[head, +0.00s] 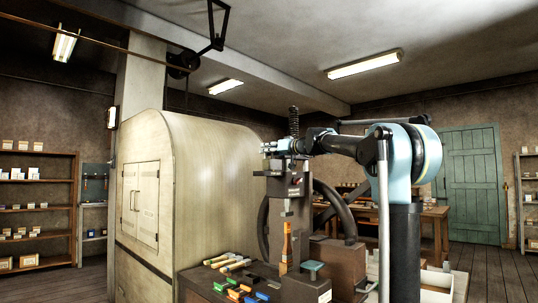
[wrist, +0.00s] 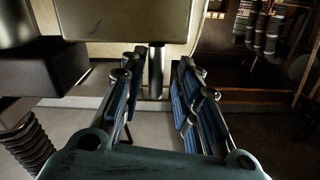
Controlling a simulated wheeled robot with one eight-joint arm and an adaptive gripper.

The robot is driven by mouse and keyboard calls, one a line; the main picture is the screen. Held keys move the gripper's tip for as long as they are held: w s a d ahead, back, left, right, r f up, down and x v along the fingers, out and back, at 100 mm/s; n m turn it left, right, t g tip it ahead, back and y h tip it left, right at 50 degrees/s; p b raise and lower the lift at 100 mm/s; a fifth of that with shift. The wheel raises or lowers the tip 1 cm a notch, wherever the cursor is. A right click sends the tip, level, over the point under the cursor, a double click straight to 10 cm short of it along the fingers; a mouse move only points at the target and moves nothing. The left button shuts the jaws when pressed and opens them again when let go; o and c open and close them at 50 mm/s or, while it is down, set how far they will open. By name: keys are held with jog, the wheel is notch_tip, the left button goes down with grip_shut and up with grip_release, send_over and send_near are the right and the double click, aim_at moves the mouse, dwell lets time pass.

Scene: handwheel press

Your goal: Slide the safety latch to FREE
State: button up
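The press (head: 290,187) stands in the middle of the head view, with a coiled spring (head: 293,122) on top and a small red spot on its dark head. My gripper (head: 270,147) is up at the top of the press head, below the spring. In the wrist view my gripper (wrist: 161,62) has its two blue-padded fingers apart. A short dark metal post (wrist: 156,72) shows between the fingers, below a pale block (wrist: 125,20); I cannot tell whether it touches them. I cannot make out for certain which part is the safety latch, or its position.
Dark handwheel rims (head: 336,208) curve behind the press. A large cream cabinet (head: 215,190) stands close on its left. Coloured blocks (head: 240,293) and an orange upright piece (head: 286,245) are at the press's base. A wooden workbench (head: 430,217) stands behind at right.

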jog(key=v, duration=1.2)
